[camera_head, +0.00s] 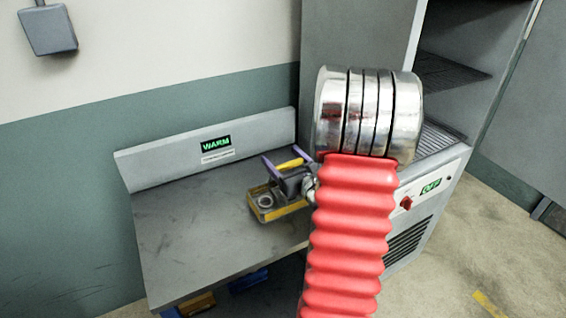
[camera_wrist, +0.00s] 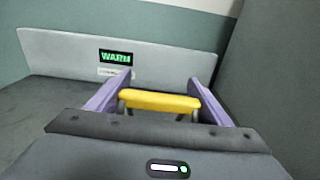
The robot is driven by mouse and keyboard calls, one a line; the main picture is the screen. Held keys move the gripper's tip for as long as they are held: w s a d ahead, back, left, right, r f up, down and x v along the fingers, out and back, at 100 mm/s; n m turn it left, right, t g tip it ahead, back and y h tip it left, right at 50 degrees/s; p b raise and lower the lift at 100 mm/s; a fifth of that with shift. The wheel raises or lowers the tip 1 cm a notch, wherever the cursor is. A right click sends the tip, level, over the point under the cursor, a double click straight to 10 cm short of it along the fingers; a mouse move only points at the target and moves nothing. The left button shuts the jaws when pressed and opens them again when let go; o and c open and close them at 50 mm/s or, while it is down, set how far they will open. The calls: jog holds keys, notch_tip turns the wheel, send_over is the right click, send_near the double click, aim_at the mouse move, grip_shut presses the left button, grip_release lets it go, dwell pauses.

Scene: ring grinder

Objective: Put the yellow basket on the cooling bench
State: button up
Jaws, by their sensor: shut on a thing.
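The yellow basket (camera_head: 286,211) is over the right part of the grey bench (camera_head: 190,235), whose small display reads WARM. A metal ring shows inside the basket. I cannot tell whether its base touches the bench top. My gripper (camera_head: 286,164), with purple fingers, is shut on the basket's yellow handle. In the wrist view the handle (camera_wrist: 160,101) lies between both fingers of my gripper (camera_wrist: 160,92). The basket's body is hidden there by my gripper's own housing. My red arm covers part of the bench's right edge.
A grey cabinet (camera_head: 345,40) with open shelves stands right of the bench; its panel reads OFF beside a red knob (camera_head: 406,202). Blue and yellow things (camera_head: 249,281) show under the bench. The bench's left and middle are clear. A grey wall box (camera_head: 48,30) hangs upper left.

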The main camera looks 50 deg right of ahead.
jog(key=shift+f, duration=0.6)
jog(key=o, duration=1.7)
jog(key=shift+f, duration=0.1)
